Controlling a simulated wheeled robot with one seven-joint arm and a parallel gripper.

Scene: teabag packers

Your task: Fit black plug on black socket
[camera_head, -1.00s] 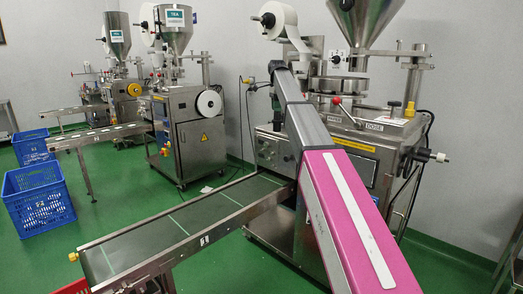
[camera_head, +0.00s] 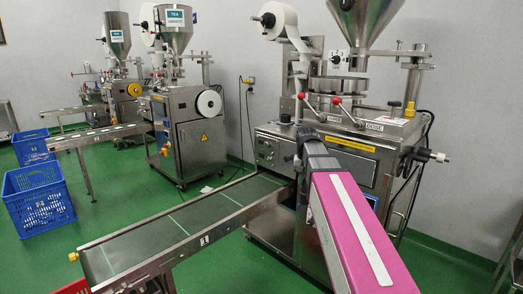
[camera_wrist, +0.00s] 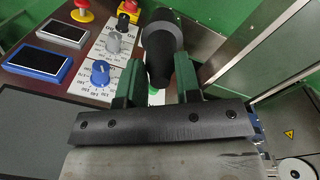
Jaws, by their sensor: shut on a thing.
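My gripper (camera_wrist: 158,84) shows in the wrist view, its two green fingers on either side of a dark, rounded cylindrical piece, which appears to be the black plug (camera_wrist: 160,42). The gripper is shut on it, and the plug points away from the wrist, beside a control panel. In the head view, my own arm hides the gripper and plug, in front of the nearest machine (camera_head: 330,150). I cannot make out the black socket for certain in either view.
The panel carries a blue knob (camera_wrist: 100,72), a grey knob (camera_wrist: 113,42), a red button (camera_wrist: 83,12) and two displays. A conveyor (camera_head: 185,222) runs left from the machine. Two more machines and blue crates (camera_head: 38,197) stand further left, with green floor between.

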